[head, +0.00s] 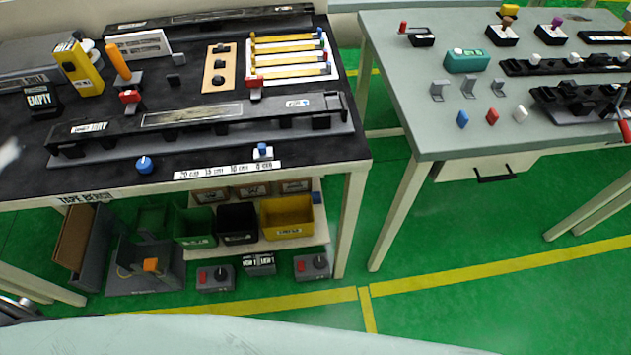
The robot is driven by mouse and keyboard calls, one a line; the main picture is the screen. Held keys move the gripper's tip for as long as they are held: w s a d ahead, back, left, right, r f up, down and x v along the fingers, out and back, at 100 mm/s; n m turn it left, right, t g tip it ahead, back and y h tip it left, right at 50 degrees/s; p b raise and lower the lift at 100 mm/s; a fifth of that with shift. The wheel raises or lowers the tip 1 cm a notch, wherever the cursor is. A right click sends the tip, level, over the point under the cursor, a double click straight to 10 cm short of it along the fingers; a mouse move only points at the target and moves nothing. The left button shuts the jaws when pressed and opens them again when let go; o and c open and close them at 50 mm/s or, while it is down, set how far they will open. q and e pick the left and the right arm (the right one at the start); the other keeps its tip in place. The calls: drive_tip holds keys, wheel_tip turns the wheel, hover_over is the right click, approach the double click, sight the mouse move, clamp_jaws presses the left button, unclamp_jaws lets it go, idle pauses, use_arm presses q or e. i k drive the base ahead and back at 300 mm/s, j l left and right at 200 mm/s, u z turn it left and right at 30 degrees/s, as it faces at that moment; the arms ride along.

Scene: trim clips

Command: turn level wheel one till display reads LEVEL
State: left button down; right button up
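I cannot pick out a level wheel marked one, nor a display that reads LEVEL. Under the dark tape bench (340,180), a small dark box with a white label (260,263) stands on the floor, its text too small to read surely. A grey box with a red part and a dark knob (215,278) stands left of it, and a similar grey box (313,266) stands right of it. A blue knob (145,164) is at the bench's front edge. Neither gripper can be made out; a blurred pale shape cuts the left edge.
Yellow, black and green bins (287,218) sit on a low shelf under the bench. A grey-green table (400,100) with coloured clips and fixtures stands at the right. Green floor (450,255) with yellow lines is open between and before the tables.

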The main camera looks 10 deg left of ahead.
sight(319, 262)
drive_tip(key=k+j, duration=0.2)
drive_tip(key=k, duration=0.2)
drive_tip(key=k+j, duration=0.15)
drive_tip(key=k, duration=0.25)
